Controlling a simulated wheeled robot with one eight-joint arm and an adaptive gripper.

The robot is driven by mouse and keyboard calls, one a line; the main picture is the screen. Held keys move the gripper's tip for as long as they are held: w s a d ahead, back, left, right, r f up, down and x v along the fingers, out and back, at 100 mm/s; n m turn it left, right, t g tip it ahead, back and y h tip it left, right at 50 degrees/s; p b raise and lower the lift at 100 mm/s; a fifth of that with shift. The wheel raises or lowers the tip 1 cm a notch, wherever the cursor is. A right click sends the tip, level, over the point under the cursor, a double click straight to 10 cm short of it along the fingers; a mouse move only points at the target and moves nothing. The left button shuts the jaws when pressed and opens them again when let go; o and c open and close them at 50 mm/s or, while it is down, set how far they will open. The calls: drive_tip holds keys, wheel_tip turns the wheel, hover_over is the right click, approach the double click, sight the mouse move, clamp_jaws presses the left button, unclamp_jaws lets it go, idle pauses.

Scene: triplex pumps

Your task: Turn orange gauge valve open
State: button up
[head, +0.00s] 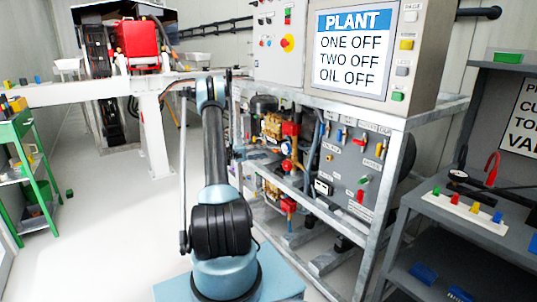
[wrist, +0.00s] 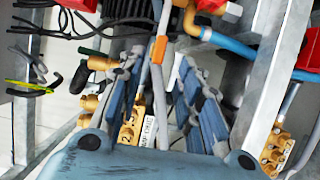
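In the wrist view my gripper (wrist: 160,65) is open, its two blue-grey fingers spread apart. A small orange piece (wrist: 158,48), which looks like a valve handle, sits on a grey bar between the fingertips. I cannot tell whether either finger touches it. Brass fittings (wrist: 128,130) with a white label (wrist: 148,130) show behind and between the fingers. In the head view my arm rises in front of the pump frame, and the gripper is too hidden among the pump parts to make out. Whether the orange piece is the gauge valve's handle is not certain.
Grey frame posts (wrist: 272,80) stand close on the right in the wrist view. A blue pipe (wrist: 230,42), red parts and dark hoses crowd around.

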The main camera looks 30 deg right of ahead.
drive_tip(key=v, duration=0.6)
idle(0.4)
drive_tip(key=s+a+r+n+t+y, duration=0.1)
drive_tip(key=s+a+r+t+y, duration=0.35)
drive_tip(key=r, duration=0.75)
drive_tip(key=s+a+r+n+y, duration=0.1)
drive_tip(key=s+a+r+y, duration=0.3)
drive_tip(key=s+a, duration=0.85)
drive_tip(key=s+a+f+t+y, duration=0.1)
drive_tip(key=s+a+f+y, duration=0.2)
drive_tip(key=s+a, duration=0.4)
drive_tip(key=s+a+f+n+t+y, duration=0.1)
drive_tip(key=s+a+f+y, duration=0.1)
drive_tip(key=s+a, duration=0.6)
drive_tip(key=s+a+f+t+y, duration=0.1)
drive_tip(key=s+a+f+y, duration=0.2)
drive_tip(key=s+a, duration=0.5)
drive_tip(key=s+f, duration=0.1)
drive_tip(key=s, duration=0.6)
drive_tip(key=shift+n+y, duration=0.3)
drive_tip(key=shift+y, duration=0.05)
